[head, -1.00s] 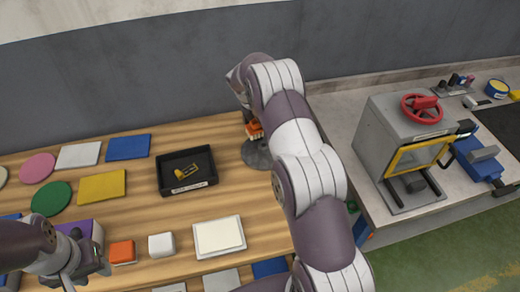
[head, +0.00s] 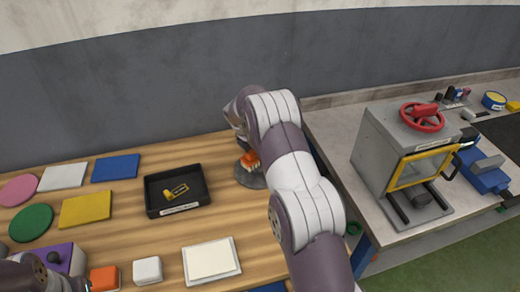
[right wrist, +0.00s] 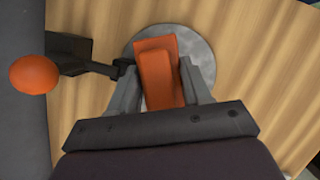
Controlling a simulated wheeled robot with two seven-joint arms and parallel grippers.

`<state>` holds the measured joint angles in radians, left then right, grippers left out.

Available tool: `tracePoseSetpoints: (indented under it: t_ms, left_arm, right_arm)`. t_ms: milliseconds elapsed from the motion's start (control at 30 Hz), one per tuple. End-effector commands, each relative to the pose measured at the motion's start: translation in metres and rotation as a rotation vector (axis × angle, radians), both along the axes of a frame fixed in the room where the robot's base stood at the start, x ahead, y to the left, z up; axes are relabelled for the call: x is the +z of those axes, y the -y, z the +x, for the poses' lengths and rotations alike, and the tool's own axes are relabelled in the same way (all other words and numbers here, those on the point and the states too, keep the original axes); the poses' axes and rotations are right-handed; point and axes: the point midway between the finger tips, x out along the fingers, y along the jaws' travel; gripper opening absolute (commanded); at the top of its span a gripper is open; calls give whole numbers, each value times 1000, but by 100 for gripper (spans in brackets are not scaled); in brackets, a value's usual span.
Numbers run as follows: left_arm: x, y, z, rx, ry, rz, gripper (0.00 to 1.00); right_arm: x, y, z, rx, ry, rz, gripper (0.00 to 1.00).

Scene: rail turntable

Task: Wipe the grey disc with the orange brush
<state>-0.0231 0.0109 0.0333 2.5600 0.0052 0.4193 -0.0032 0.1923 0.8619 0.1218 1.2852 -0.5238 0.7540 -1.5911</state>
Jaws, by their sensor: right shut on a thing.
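The orange brush (head: 248,157) with pale bristles is in my right gripper (right wrist: 160,90), which is shut on it. It is over the grey disc (head: 246,180) at the table's back right. In the head view the bristles appear at the disc's surface, but I cannot tell whether they touch. In the right wrist view the brush body (right wrist: 161,72) covers the middle of the disc (right wrist: 205,62). My right arm hides part of the disc's right side. My left gripper (head: 86,285) is at the bottom left, partly cut off, near an orange block; its opening is unclear.
A black tray (head: 150,205) with a yellow item stands left of the disc. An orange block (head: 104,278), a white block (head: 147,270) and flat coloured pieces lie leftward. An orange ball (right wrist: 35,75) on a dark handle is beside the disc. A grey machine (head: 395,150) stands right.

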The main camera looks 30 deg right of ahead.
Motion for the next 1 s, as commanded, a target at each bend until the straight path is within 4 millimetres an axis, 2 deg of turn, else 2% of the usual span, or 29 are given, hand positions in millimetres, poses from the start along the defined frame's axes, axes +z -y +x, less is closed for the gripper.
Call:
tracePoseSetpoints:
  t_ms: [1000]
  left_arm:
    - [-2, 0, 0, 0, 0, 0, 41]
  right_arm:
    - [-9, 0, 0, 0, 0, 0, 4]
